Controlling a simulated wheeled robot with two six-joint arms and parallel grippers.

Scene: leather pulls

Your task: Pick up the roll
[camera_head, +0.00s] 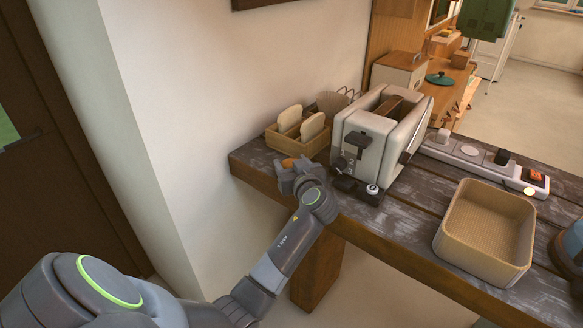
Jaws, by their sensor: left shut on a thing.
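My left gripper (296,168) is at the table's left end, just in front of a small wooden tray. It is shut on a small orange-brown roll (288,162), of which only a little shows past the fingers. I cannot tell whether the roll touches the table or the tray. My right gripper is not in view.
The wooden tray (285,146) holds bread slices. A silver toaster (365,145) stands close to the right of my left gripper. Further right are a white power strip (467,157) and an empty tan basket (487,229) on the dark plank table (395,223). A blue object (572,248) is cut off at the right edge.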

